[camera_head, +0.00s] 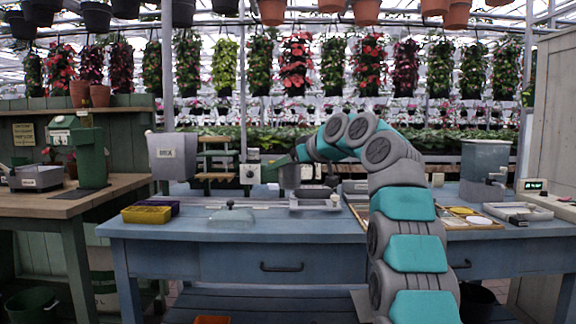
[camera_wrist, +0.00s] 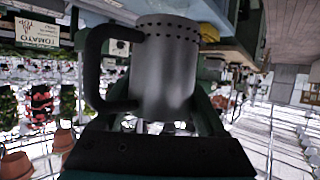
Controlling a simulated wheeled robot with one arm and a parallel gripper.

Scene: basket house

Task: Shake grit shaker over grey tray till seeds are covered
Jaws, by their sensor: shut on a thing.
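My gripper (camera_wrist: 162,118) is shut on the grit shaker (camera_wrist: 166,65), a grey metal cylinder with a ring of holes near one end and a dark side handle. The wrist picture looks upside down, and the holed end points to its top, the bench side. In the head view the shaker (camera_head: 289,176) is small, held above the middle of the blue bench. A low grey tray (camera_head: 313,204) with a darker part on it sits just below and right of it. I cannot make out seeds or grit in it.
The blue bench (camera_head: 190,232) also holds a yellow tray (camera_head: 147,214), a clear lidded cover (camera_head: 231,216), a grey bin (camera_head: 172,155) and a water tank (camera_head: 485,160). Another pale tray (camera_head: 517,213) lies at the right. A wooden bench (camera_head: 75,200) stands at the left.

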